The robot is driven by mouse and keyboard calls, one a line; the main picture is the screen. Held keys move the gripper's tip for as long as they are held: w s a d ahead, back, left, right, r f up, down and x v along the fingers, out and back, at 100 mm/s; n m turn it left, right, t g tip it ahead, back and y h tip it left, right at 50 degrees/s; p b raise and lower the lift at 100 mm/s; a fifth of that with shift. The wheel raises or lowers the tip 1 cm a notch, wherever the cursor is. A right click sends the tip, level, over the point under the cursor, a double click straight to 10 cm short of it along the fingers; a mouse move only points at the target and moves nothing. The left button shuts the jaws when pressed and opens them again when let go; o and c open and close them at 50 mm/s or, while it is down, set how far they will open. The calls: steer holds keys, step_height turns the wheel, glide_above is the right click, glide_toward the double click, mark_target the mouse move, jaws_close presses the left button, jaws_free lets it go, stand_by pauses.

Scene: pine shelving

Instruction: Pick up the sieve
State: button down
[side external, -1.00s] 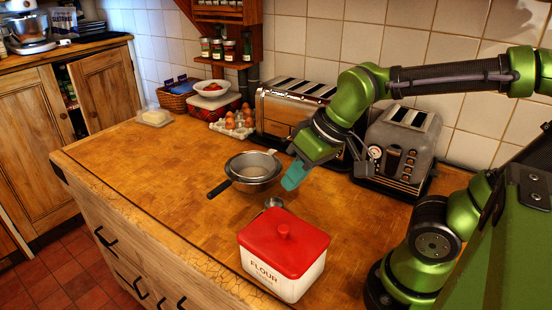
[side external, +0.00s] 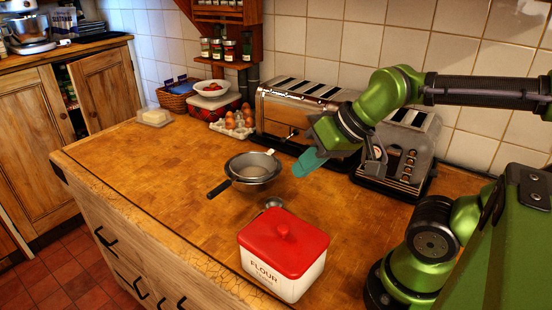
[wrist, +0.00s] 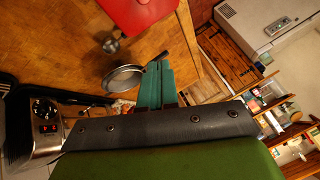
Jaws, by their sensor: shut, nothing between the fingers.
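The sieve (side external: 254,166) is a round metal mesh bowl with a black handle (side external: 219,189) pointing to the front left. It sits in or on a dark metal bowl on the wooden counter; I cannot tell exactly how they touch. In the wrist view the sieve (wrist: 122,79) shows just left of the fingertips, partly hidden by them. My gripper (side external: 304,166) has teal fingers, shut and empty, above the counter to the right of the sieve and apart from it. It also shows in the wrist view (wrist: 158,66).
A flour tin (side external: 284,254) with a red lid stands at the front of the counter. A metal scoop or spoon (side external: 273,203) lies behind it. Two toasters (side external: 285,104) (side external: 400,150), an egg tray (side external: 232,125) and a basket (side external: 176,97) line the wall. The counter's left side is clear.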

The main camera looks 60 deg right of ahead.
steer(key=c, duration=1)
jaws_free()
steer(key=shift+o, duration=0.2)
